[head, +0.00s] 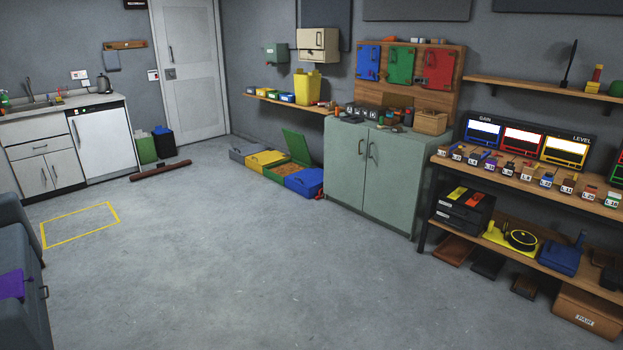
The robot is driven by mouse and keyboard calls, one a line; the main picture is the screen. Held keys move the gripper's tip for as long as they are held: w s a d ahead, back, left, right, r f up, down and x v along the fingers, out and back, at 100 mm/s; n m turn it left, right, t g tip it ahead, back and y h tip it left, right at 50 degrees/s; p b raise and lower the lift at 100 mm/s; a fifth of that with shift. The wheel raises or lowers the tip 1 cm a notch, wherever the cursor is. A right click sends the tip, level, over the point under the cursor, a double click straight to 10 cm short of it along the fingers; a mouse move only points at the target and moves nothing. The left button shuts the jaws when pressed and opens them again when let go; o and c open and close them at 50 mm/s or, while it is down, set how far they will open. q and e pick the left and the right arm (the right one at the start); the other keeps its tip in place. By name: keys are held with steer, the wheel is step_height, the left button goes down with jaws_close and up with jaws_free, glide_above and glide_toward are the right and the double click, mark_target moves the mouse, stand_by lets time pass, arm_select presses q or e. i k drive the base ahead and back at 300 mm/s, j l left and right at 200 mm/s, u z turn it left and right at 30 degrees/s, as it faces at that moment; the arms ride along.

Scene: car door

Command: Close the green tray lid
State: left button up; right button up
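The green tray (286,174) sits on the floor by the back wall, to the left of the grey-green cabinet. Its green lid (297,145) is open and stands up, tilted, above the tray's back edge. Brownish contents show inside the tray. The tray is between a yellow-lidded tray (266,159) on its left and a blue-lidded tray (304,181) on its right. Neither of my grippers shows in the head view.
A grey tray (246,152) ends the row on the left. The grey-green cabinet (371,175) stands close to the blue tray. A wall shelf (282,102) with small bins hangs above the trays. A dark red bar (160,171) lies on the floor. The floor in front of the trays is clear.

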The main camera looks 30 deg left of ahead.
mark_target(297, 143)
steer(key=i+j+u, duration=0.35)
steer(key=i, duration=0.3)
steer(key=i+u, duration=0.4)
steer(key=i, duration=0.25)
steer(key=i+j+u, duration=0.2)
steer(key=i, duration=0.3)
steer(key=i+u, duration=0.2)
steer(key=i, duration=0.3)
steer(key=i+l+u, duration=0.2)
steer(key=i, duration=0.3)
steer(key=i+u, duration=0.25)
steer(key=i, duration=0.25)
steer(key=i+l+u, duration=0.2)
steer(key=i, duration=0.3)
steer(key=i+z, duration=0.2)
steer(key=i, duration=0.4)
steer(key=i+z, duration=0.25)
steer(key=i, duration=0.4)
steer(key=i+j+z, duration=0.2)
steer(key=i, duration=0.4)
